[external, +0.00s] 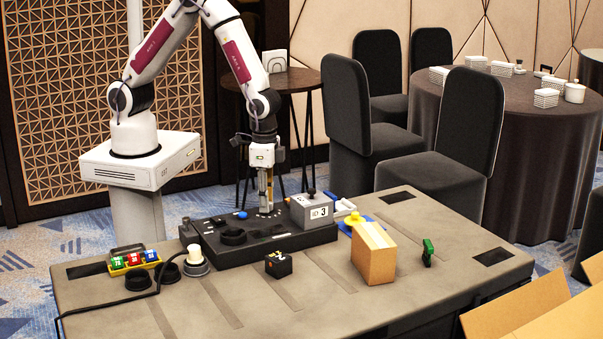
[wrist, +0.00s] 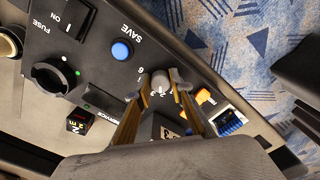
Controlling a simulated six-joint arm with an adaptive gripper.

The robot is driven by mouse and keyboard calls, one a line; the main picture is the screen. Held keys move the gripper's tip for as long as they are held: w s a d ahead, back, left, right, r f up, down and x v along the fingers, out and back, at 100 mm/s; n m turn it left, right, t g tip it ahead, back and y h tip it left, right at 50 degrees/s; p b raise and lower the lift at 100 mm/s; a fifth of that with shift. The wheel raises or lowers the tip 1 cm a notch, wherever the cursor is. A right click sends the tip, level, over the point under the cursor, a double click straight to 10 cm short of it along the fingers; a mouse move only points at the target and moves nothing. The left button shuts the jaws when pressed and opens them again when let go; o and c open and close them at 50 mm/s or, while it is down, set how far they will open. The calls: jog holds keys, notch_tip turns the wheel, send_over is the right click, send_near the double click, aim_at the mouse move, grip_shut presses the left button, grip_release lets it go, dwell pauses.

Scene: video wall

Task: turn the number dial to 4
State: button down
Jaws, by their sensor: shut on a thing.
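The number dial (wrist: 160,84) is a small grey knob on the black control panel (wrist: 100,60), with small white digits around it, some hidden by my fingers. My gripper (wrist: 159,86) points down at it, with one finger on each side, shut on the knob. In the external view my gripper (external: 266,204) reaches down to the panel's back edge, and its fingers hide the dial. I cannot read which digit the dial points to. A light grey box (external: 309,212) marked SET shows a 3, just right of my gripper.
A cardboard box (external: 373,252), a black cube (external: 278,264) and a green item (external: 428,252) stand on the table (external: 330,300). A cable (external: 110,300) lies at left.

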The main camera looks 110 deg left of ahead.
jog(key=m, duration=1)
jog(key=shift+a+m, duration=0.1)
jog(key=shift+m, duration=0.2)
dwell(0.4)
jog(key=c, duration=1.8)
grip_release()
jog(key=shift+r, duration=0.2)
